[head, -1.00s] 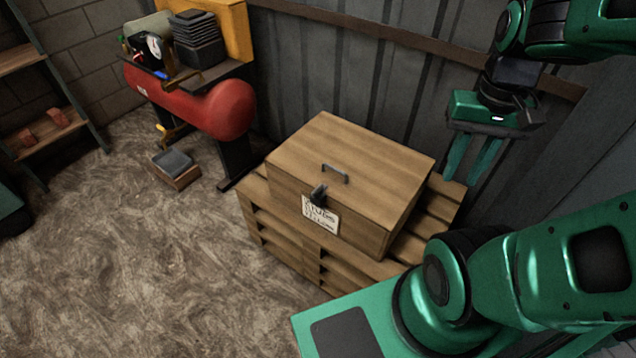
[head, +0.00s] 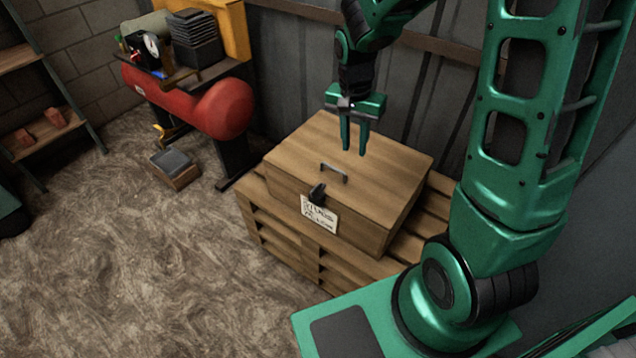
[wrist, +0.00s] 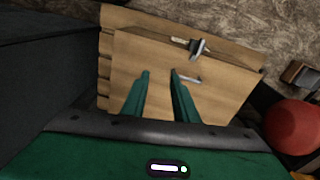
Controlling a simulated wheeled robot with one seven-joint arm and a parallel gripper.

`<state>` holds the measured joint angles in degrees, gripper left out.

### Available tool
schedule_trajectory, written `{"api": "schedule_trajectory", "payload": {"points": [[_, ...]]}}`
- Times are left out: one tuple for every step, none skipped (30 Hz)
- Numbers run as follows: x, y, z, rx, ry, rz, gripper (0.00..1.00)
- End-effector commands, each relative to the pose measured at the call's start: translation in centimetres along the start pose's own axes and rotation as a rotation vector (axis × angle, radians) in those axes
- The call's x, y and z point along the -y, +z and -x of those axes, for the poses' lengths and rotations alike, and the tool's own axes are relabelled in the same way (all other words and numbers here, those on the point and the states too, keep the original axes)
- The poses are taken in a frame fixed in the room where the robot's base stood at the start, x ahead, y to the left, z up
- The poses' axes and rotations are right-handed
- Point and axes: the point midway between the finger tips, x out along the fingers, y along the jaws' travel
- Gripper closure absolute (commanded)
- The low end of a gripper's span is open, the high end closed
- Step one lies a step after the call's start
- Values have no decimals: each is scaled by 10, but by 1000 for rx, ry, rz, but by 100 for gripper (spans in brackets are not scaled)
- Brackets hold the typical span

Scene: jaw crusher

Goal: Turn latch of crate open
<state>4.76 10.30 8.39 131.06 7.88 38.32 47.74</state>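The wooden crate (head: 350,170) stands closed, with a grey handle (head: 334,172) on its lid. The dark latch (head: 317,192) sits at the lid's front edge, above a white paper label (head: 319,214). My gripper (head: 353,152) is open and empty, pointing down above the rear part of the lid, behind the handle. In the wrist view the crate lid (wrist: 150,70) lies beyond my two green fingers (wrist: 159,74). The latch (wrist: 198,47) and handle (wrist: 187,79) show there beyond the fingertips, apart from them.
The crate rests on stacked wooden pallets (head: 275,235) by a corrugated wall. A red compressor tank (head: 190,103) stands to the left, with a small box (head: 174,168) on the floor. The floor in front is clear.

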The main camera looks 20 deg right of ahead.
Motion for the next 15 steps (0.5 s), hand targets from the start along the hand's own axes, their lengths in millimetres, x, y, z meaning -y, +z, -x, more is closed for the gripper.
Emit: {"api": "schedule_trajectory", "payload": {"points": [[17, 4, -13, 11, -3, -11, 73], [27, 6, -19, 15, -8, -23, 73], [39, 9, -28, 21, -14, -37, 73], [47, 12, -33, 26, -19, -48, 73], [55, 14, -38, 30, -24, -58, 73], [65, 18, -45, 36, -30, -69, 73], [71, 20, -50, 41, -33, -79, 73], [77, 22, -54, 45, -37, -87, 73], [84, 25, -58, 49, -42, -95, 73], [88, 27, -61, 53, -44, -102, 73], [91, 29, -64, 55, -46, -107, 73], [94, 30, -66, 59, -48, -113, 73], [96, 31, -68, 60, -50, -117, 73], [98, 32, -70, 61, -51, -120, 73], [100, 32, -72, 62, -53, -123, 73]]}}
